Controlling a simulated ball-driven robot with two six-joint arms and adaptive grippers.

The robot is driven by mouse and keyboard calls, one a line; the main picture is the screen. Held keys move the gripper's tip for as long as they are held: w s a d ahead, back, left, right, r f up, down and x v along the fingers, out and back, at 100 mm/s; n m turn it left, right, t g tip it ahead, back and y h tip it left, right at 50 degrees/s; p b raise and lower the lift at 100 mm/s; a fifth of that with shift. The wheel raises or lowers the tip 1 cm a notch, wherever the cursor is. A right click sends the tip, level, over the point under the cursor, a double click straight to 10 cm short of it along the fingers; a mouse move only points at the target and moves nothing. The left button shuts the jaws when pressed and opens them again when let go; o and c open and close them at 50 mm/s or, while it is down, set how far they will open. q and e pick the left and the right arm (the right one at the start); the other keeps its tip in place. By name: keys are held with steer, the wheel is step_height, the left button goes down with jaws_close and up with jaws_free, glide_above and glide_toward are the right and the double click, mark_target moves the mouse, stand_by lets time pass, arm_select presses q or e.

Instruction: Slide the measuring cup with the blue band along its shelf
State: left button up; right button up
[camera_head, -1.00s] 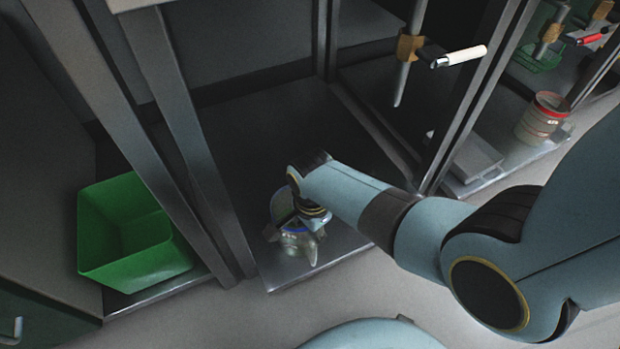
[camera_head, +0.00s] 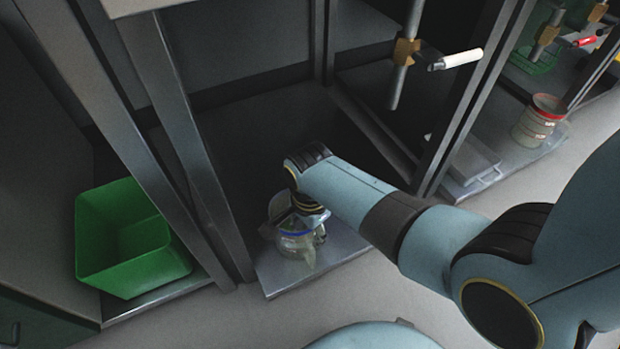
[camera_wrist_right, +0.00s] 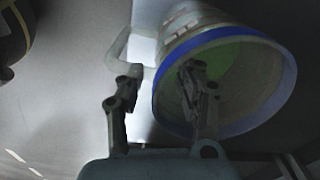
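The measuring cup with the blue band (camera_head: 297,244) is a clear vessel near the front edge of the grey shelf (camera_head: 345,246). My right gripper (camera_head: 300,212) is above it, and its fingers are mostly hidden by my wrist in the head view. In the right wrist view the cup (camera_wrist_right: 245,118) shows its blue-banded mouth and a pale handle at left. My left gripper is not in view.
A frame post (camera_head: 185,130) and a green bin (camera_head: 130,270) stand left of the shelf. A clamp with a white handle (camera_head: 455,60) hangs at upper right. A red-banded vessel (camera_head: 538,120) stands farther right. The shelf behind the cup looks dark and clear.

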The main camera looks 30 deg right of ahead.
step_height(320, 180, up, 10)
steer(key=shift+f, duration=0.2)
steer(key=shift+s+f, duration=0.1)
stand_by(0.4)
